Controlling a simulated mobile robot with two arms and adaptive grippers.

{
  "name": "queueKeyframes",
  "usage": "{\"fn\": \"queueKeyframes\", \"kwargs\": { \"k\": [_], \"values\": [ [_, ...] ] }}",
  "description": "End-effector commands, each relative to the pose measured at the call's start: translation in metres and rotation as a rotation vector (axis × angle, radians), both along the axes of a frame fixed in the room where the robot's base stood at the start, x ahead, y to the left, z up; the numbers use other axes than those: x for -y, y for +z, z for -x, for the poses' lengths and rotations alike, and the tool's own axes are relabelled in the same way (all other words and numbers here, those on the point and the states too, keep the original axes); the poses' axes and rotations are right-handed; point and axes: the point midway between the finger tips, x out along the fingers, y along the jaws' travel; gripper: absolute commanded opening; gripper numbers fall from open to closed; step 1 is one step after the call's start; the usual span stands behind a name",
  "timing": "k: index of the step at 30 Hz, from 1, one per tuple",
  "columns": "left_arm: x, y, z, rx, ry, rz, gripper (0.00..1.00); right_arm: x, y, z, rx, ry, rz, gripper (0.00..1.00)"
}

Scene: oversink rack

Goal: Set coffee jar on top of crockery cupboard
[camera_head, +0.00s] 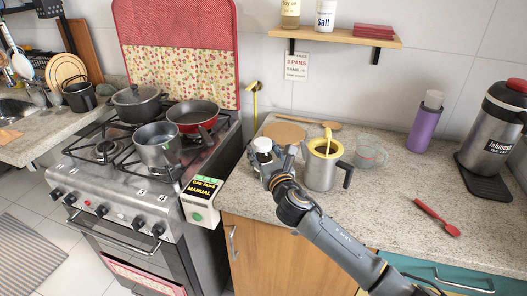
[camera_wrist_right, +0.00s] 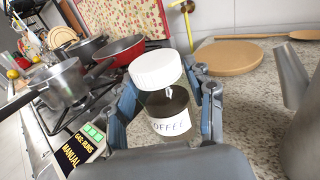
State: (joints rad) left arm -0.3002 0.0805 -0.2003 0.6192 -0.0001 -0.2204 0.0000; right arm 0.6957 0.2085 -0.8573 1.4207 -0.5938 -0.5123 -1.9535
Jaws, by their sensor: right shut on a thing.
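The coffee jar is a clear jar with dark contents, a white lid and a label reading COFFEE. It shows in the head view (camera_head: 262,146) near the counter's left edge, beside the stove, and large in the wrist view (camera_wrist_right: 157,69). My right gripper (camera_head: 265,163) is shut on the jar, with one finger on each side of its body in the wrist view (camera_wrist_right: 168,110). The jar looks roughly upright; I cannot tell whether its base touches the counter. A wooden cupboard front (camera_head: 270,258) is below the speckled counter (camera_head: 400,195); no label marks it as crockery cupboard. My left gripper is not in view.
A steel jug (camera_head: 319,172) with a yellow rim stands close right of my right gripper. A round wooden board (camera_head: 285,132) lies behind. A glass cup (camera_head: 370,155), purple bottle (camera_head: 426,125) and red spoon (camera_head: 437,217) are rightward. The stove (camera_head: 130,190) holds several pans. A shelf (camera_head: 335,38) hangs above.

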Motion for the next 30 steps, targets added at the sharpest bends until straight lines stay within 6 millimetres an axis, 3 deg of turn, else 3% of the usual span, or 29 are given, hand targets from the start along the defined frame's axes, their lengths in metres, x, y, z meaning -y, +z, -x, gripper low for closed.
{"fn": "queueKeyframes", "kwargs": {
  "k": [5,6,9,21,26,30],
  "values": [
    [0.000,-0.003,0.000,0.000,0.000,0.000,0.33,0.000,-0.003,0.000,0.002,0.001,-0.001,0.08],
    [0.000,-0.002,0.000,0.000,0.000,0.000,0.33,0.000,-0.004,0.000,-0.001,0.000,0.000,0.58],
    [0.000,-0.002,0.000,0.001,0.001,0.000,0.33,0.000,-0.004,0.000,-0.001,0.000,0.000,0.76],
    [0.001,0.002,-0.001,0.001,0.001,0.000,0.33,0.000,0.003,0.000,0.000,0.000,0.001,0.76],
    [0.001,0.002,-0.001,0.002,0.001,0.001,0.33,0.007,0.000,0.021,0.000,0.001,0.002,0.76],
    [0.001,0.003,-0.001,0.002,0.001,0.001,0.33,0.016,-0.001,0.049,-0.002,0.001,0.002,0.76]
  ]
}}
